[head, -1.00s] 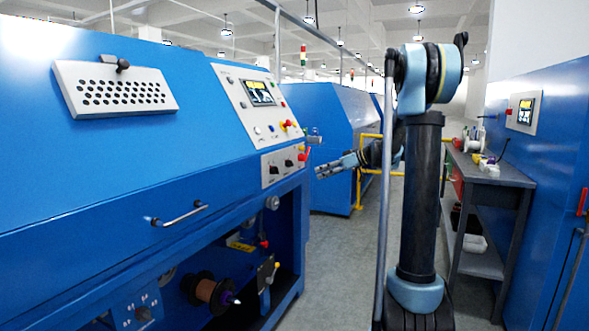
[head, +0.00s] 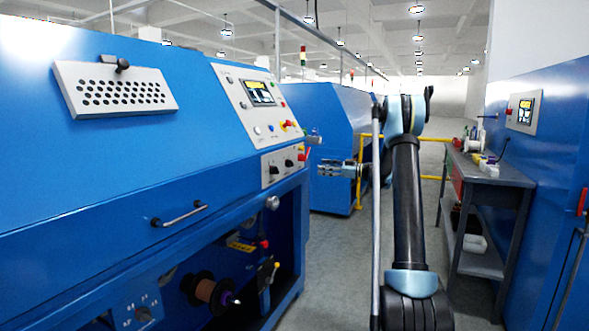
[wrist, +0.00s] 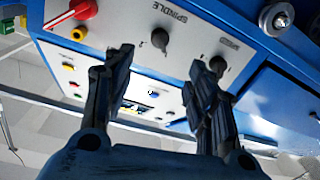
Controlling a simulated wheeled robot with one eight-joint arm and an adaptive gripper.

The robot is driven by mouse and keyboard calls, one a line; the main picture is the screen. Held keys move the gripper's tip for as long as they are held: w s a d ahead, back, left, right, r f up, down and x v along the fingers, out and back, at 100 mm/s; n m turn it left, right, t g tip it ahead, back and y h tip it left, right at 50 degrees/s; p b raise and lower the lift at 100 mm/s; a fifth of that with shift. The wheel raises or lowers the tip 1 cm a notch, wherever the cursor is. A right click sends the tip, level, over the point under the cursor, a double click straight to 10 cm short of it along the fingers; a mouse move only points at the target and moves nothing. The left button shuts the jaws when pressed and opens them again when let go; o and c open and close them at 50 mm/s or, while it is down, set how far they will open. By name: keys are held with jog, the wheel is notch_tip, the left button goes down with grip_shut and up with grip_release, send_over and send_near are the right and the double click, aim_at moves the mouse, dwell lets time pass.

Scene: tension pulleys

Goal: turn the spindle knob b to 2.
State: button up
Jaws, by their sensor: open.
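The spindle knob (wrist: 160,38) is a small dark knob below the printed word SPINDLE on a grey panel in the wrist view. In the head view it appears to be the dark knob (head: 289,163) beside the red handle. Its pointer setting is too small to read. My gripper (wrist: 162,62) is open and empty, with its two dark fingers apart. The spindle knob shows between the fingertips in the wrist view, beyond them. In the head view my gripper (head: 328,168) is to the right of the panel, apart from it.
The speed knob (wrist: 217,65) sits beside the spindle knob, close to one finger in the picture. A red handle (wrist: 70,14) is on the other side. A grey workbench (head: 485,172) stands at the right. The aisle floor is clear.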

aim_at(293, 165)
jog(key=x, duration=1.6)
jog(key=shift+a, duration=0.2)
jog(key=shift+c, duration=0.3)
jog(key=shift+d, duration=0.1)
jog(key=c, duration=1)
